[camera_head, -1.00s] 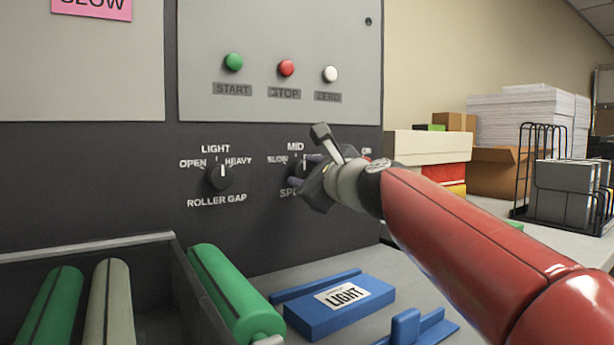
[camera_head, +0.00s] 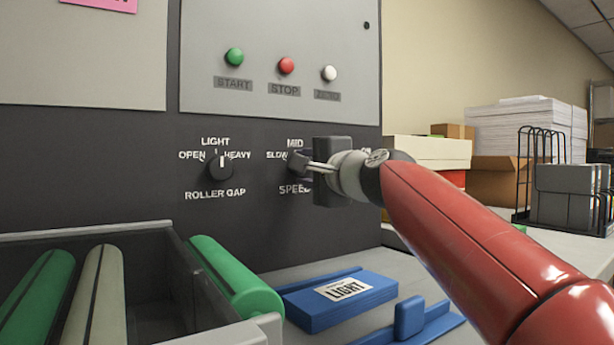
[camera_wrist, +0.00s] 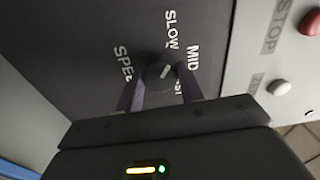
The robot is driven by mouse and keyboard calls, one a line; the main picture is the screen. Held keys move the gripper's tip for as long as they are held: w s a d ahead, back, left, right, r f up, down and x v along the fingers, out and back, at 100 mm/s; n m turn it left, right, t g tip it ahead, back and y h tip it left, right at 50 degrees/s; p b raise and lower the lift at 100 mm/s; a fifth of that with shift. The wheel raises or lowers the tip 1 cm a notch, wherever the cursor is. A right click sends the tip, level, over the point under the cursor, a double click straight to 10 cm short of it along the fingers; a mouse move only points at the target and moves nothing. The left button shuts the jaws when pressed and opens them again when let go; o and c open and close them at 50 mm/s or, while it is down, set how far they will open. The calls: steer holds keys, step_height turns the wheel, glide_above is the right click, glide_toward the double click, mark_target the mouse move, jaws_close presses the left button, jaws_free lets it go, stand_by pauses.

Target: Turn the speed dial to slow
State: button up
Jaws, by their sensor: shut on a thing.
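The speed dial (camera_wrist: 158,74) is a round dark knob between my two fingers in the wrist view. Its white mark points between SLOW and MID. In the head view my gripper (camera_head: 300,164) covers most of the dial, under the MID label and beside SLOW. My gripper also shows in the wrist view (camera_wrist: 159,84), with one finger on each side of the knob, shut on it. The FAST label is partly hidden by a finger in the wrist view and hidden behind my gripper in the head view.
The roller gap dial (camera_head: 221,168) is to the left on the same dark panel. Green start (camera_head: 234,57), red stop (camera_head: 286,66) and white zero (camera_head: 329,73) buttons sit above. A blue block marked LIGHT (camera_head: 325,308) and green rollers (camera_head: 232,275) lie below.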

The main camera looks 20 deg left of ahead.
steer(key=shift+f+n, duration=0.1)
steer(key=shift+n, duration=0.5)
steer(key=o, duration=1)
steer(key=b+v, duration=0.3)
steer(key=v, duration=0.4)
steer(key=shift+s+d, duration=0.25)
steer(key=shift+d, duration=0.05)
